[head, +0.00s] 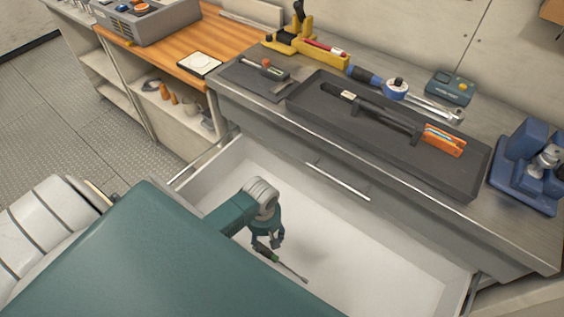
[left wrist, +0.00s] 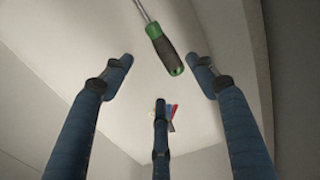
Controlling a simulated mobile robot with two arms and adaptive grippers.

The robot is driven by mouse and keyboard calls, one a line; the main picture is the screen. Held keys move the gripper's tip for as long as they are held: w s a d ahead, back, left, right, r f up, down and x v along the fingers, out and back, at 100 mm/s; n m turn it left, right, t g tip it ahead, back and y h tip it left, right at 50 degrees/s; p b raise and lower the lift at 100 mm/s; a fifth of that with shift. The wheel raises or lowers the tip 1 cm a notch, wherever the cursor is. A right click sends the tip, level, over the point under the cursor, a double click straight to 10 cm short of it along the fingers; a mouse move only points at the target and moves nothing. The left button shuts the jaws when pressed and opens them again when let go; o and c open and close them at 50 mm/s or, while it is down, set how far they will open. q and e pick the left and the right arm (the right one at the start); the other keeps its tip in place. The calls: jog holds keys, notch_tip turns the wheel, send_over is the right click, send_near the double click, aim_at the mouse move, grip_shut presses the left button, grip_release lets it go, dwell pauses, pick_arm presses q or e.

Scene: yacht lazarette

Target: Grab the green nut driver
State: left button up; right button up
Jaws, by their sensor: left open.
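The green nut driver lies in the open white drawer (head: 370,245). In the head view its green and black handle (head: 265,252) is beside my left gripper and its metal shaft points to the lower right. In the left wrist view the nut driver (left wrist: 165,48) shows with its handle end between the tips of the two upper fingers, apart from them. My left gripper (head: 268,240) is open, reaching down into the drawer above the handle. It also shows in the left wrist view (left wrist: 160,85), with nothing held. My right gripper is not in view.
The drawer walls surround my left gripper. Small red, blue and yellow items (left wrist: 168,108) show beyond the lower finger in the left wrist view. A grey counter with a black tray (head: 300,95), a torque wrench (head: 397,88) and a blue vise (head: 530,165) stands behind the drawer.

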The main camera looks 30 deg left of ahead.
aim_at(267, 249)
pick_arm(q)
notch_tip(267, 249, down, 4)
jog(key=shift+r, duration=0.25)
jog(key=shift+s+d+f+b, duration=0.15)
jog(key=shift+f+b, duration=0.25)
jog(key=shift+f, duration=0.95)
jog(key=shift+s+f+b, duration=0.1)
jog(key=shift+f+b, duration=0.3)
jog(key=shift+f, duration=0.95)
jog(key=c, duration=1.2)
